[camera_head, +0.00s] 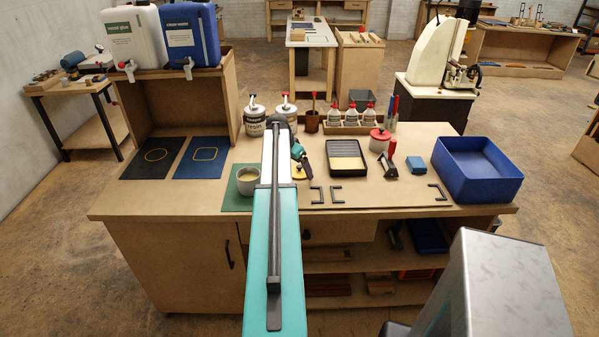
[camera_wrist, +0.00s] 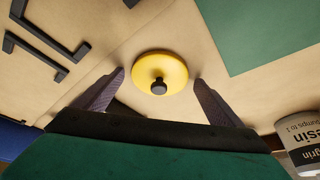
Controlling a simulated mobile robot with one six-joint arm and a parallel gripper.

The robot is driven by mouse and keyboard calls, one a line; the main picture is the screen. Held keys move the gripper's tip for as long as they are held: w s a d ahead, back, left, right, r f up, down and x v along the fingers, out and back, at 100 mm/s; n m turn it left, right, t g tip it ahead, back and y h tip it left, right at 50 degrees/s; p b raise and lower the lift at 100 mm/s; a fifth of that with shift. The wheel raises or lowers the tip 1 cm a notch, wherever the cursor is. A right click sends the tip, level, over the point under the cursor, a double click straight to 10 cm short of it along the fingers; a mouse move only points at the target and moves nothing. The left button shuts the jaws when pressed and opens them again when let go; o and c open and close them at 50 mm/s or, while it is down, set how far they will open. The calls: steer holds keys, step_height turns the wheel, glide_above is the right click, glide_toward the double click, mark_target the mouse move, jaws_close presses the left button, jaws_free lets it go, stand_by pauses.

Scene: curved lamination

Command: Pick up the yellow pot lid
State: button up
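The yellow pot lid (camera_wrist: 172,69), round with a dark knob in its middle, lies flat on the wooden bench top (camera_wrist: 120,25) in the wrist view. My gripper (camera_wrist: 159,80) is open, its two dark fingers apart on either side of the lid's near part. No contact shows, and the gap in height cannot be told. In the head view my gripper (camera_head: 302,166) is low over the bench, beside my arm, which hides much of the lid's area. An open pot (camera_head: 248,186) with pale contents stands on a green mat (camera_head: 236,204) left of my arm.
Resin cans (camera_head: 253,122) stand behind my gripper; one shows in the wrist view (camera_wrist: 301,145). Dark brackets (camera_head: 324,194) lie to the right.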

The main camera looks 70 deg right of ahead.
mark_target(297, 172)
steer(key=c, duration=0.9)
steer(key=shift+r, duration=0.2)
steer(key=shift+c, duration=0.4)
steer(key=shift+r+b, duration=1.45)
steer(key=shift+r, duration=3.35)
steer(key=shift+w, duration=0.1)
